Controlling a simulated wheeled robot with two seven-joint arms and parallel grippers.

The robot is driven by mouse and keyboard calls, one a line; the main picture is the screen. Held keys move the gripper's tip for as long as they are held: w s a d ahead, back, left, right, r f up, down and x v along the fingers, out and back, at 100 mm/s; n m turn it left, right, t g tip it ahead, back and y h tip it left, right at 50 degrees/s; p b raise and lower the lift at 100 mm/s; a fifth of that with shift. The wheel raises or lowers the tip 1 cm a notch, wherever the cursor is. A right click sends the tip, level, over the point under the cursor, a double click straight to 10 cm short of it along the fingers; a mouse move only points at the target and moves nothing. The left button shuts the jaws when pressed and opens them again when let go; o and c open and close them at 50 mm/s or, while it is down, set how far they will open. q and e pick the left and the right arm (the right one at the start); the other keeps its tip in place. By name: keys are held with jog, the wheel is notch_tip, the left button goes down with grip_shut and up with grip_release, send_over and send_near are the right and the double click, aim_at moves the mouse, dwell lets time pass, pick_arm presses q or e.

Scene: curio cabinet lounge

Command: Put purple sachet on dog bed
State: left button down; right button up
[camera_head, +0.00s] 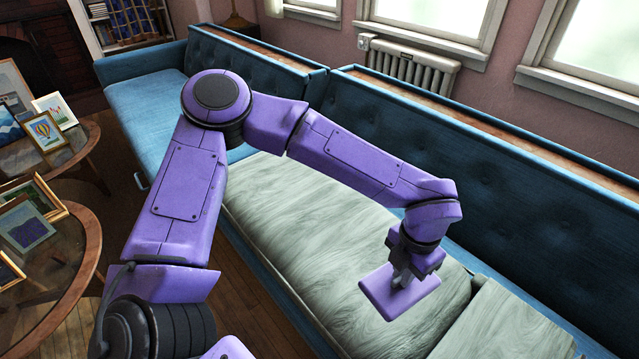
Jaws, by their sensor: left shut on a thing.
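My left gripper (402,276) is shut on the purple sachet (393,298), a flat, light purple rectangular piece. It holds the sachet over the pale grey-green seat cushions of the blue sofa; I cannot tell how far above them. The fingertips partly cover the sachet's upper side. I cannot make out a dog bed for sure in this view. My right gripper is not in view.
The blue sofa (520,185) runs along the wall, with pale seat cushions (290,215). Round wooden tables (85,245) with several framed pictures stand at the left. Bare wooden floor (245,305) lies between the tables and sofa. A radiator (410,68) is behind the sofa.

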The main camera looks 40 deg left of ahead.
pick_arm(q)
jog(key=shift+d+n, duration=0.1)
jog(key=shift+n, duration=0.5)
jog(key=shift+w+a, duration=0.15)
jog(key=shift+a, duration=0.15)
jog(key=w+a+f, duration=0.3)
jog(key=a, duration=0.3)
send_near(364, 266)
jog(key=shift+s+d+f, duration=0.15)
jog(key=shift+d, duration=0.25)
jog(key=shift+a+f, duration=0.2)
jog(key=shift+f, duration=0.1)
jog(key=f, duration=0.3)
jog(key=shift+a+b, duration=0.25)
jog(key=shift+b, duration=0.1)
jog(key=shift+w+f, duration=0.25)
jog(key=shift+f, duration=0.05)
